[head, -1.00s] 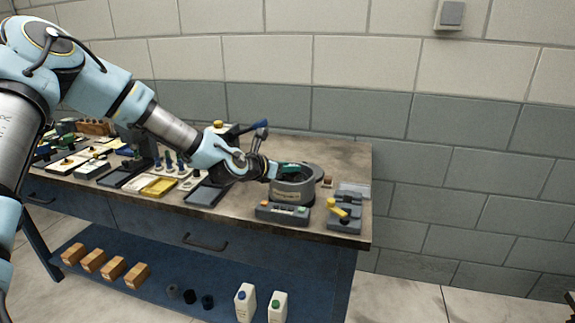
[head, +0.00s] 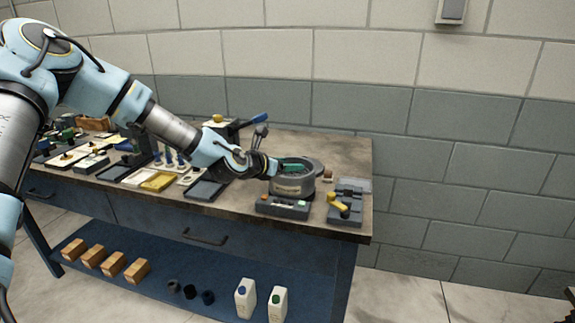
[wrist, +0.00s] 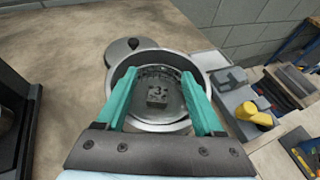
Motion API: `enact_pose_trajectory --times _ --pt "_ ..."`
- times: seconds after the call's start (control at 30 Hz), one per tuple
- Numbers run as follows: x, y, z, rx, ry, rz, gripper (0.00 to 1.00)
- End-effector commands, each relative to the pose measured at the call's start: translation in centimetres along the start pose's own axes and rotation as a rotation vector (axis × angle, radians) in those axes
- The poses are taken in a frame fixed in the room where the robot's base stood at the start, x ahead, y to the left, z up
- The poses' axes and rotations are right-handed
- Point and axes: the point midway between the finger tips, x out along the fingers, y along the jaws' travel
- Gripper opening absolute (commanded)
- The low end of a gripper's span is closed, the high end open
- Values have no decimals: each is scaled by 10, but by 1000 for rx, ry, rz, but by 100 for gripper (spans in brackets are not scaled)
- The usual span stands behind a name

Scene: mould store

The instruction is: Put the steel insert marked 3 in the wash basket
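The steel insert marked 3 (wrist: 158,95) is a small grey block, its number facing up in the wrist view. It lies inside the wash basket (wrist: 172,73), a mesh basket set in a round grey tank (head: 293,186). My gripper (wrist: 165,108) has its two teal fingers spread wide over the tank, one on each side of the insert, with clear gaps between. In the head view my gripper (head: 292,167) is at the tank's mouth, and the insert is hidden there.
A round grey lid with a black knob (wrist: 132,43) lies beside the tank. A control box (head: 283,206) stands in front, and a grey fixture with a yellow handle (head: 338,204) to the right. Trays (head: 206,189) crowd the bench to the left. The bench behind is clear.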

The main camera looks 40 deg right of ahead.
Motion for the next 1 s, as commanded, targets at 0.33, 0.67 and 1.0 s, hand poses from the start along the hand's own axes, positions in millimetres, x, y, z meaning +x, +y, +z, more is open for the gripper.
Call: enact_pose_trajectory --times 0.33,0.67,1.0 --pt "-4 0 9 3 0 0 69" --pt "-62 2 8 -1 0 3 69" --pt "-115 1 10 -2 0 1 69"
